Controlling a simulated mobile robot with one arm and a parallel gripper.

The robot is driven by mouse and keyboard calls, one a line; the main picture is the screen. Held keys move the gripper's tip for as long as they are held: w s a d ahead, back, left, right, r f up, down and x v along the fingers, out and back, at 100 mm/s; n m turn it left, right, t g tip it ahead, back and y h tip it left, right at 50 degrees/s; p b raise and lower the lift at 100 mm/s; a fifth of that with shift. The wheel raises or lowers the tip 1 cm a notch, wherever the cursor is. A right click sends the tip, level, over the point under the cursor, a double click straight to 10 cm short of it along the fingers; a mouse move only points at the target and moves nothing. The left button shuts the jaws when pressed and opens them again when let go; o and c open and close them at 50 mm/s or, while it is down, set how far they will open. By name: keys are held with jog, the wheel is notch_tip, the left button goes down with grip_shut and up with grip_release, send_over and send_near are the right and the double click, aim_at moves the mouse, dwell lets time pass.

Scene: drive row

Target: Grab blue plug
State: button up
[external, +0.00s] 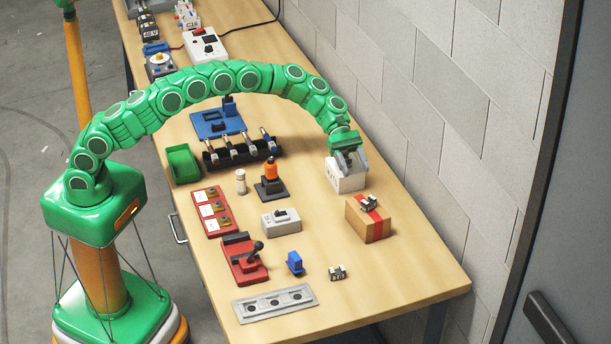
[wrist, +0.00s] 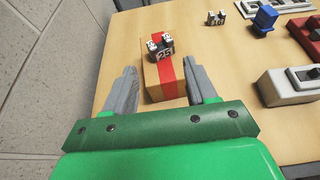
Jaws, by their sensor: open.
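The blue plug (external: 295,263) stands on the table near the front end, right of the red base with the black lever. In the wrist view the blue plug (wrist: 264,19) is at the upper right, upright on the wood. My gripper (external: 350,158) is over a white box at the wall side of the table, well away from the plug. In the wrist view my gripper (wrist: 160,84) has its two grey fingers apart, with nothing held between them. The cardboard box with a red stripe shows beyond the fingers.
The cardboard box (external: 367,222) carries a small numbered block (external: 370,203). Another numbered block (external: 337,273) sits right of the plug. A white switch box (external: 281,221), the red lever base (external: 243,262) and a grey plate with holes (external: 274,303) surround it. The wall borders the right side.

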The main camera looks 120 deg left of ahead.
jog(key=n+t+y, duration=0.1)
send_over(295, 255)
jog(key=s+a, duration=0.2)
jog(key=s, duration=0.1)
notch_tip(295, 255, down, 2)
notch_tip(295, 255, down, 6)
jog(key=shift+w+f, duration=0.1)
jog(key=shift+w, duration=0.05)
jog(key=shift+x, duration=1.75)
jog(key=shift+w+d+f, duration=0.25)
jog(key=shift+w+d, duration=0.15)
jog(key=shift+w, duration=0.15)
grip_shut()
